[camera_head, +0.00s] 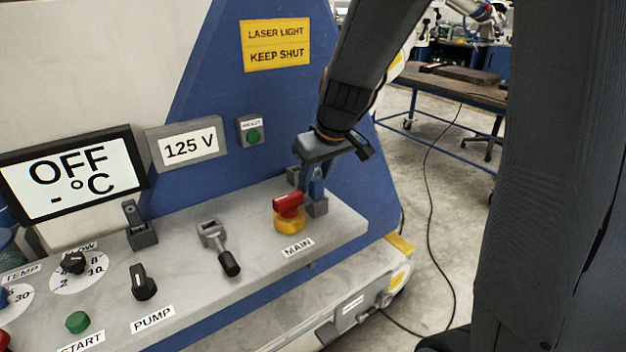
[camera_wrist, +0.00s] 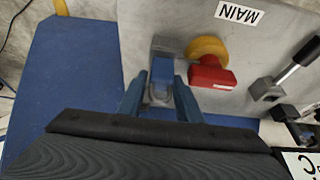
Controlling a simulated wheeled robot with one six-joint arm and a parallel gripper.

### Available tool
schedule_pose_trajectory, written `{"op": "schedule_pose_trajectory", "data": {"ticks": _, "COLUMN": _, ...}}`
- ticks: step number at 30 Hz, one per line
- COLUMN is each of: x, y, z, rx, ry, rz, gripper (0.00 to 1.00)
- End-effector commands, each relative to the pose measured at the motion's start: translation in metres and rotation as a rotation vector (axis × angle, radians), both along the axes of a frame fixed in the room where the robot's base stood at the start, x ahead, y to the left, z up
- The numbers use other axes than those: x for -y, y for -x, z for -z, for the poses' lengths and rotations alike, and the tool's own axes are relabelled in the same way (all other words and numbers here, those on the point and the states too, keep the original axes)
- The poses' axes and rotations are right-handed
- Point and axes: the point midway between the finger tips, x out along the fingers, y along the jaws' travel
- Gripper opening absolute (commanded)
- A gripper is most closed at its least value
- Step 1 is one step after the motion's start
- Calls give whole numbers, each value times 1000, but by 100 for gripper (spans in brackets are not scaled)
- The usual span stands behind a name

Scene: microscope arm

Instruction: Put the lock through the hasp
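My gripper (camera_wrist: 160,88) points down at the right end of the console, beside the MAIN switch. Its two blue fingers straddle a blue block with a grey loop at its near end, which looks like the lock (camera_wrist: 162,70). Whether the fingers press on it cannot be told. A grey metal block (camera_wrist: 165,46) lies just beyond the lock, against the yellow base of the switch; it may be part of the hasp. It also shows in the head view (camera_head: 317,208). The arm and fingers hide much of this spot there, and whether the loop passes through anything is unclear.
The red MAIN handle (camera_head: 288,204) on its yellow base stands close to the fingers. A lever with a black grip (camera_head: 219,246), a black knob (camera_head: 143,283) and a green button (camera_head: 77,322) stand further left. The blue panel (camera_head: 250,110) rises behind.

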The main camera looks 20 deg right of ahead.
Motion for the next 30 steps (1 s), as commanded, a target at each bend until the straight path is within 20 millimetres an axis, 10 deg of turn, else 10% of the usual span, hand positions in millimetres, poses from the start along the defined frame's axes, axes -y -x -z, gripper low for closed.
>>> {"op": "schedule_pose_trajectory", "data": {"ticks": 11, "x": 0, "y": 1, "z": -4, "rx": 0, "ry": -1, "rz": 1, "gripper": 47}}
{"op": "schedule_pose_trajectory", "data": {"ticks": 30, "x": 10, "y": 28, "z": -72, "rx": 1, "ry": 1, "rz": 0, "gripper": 47}}
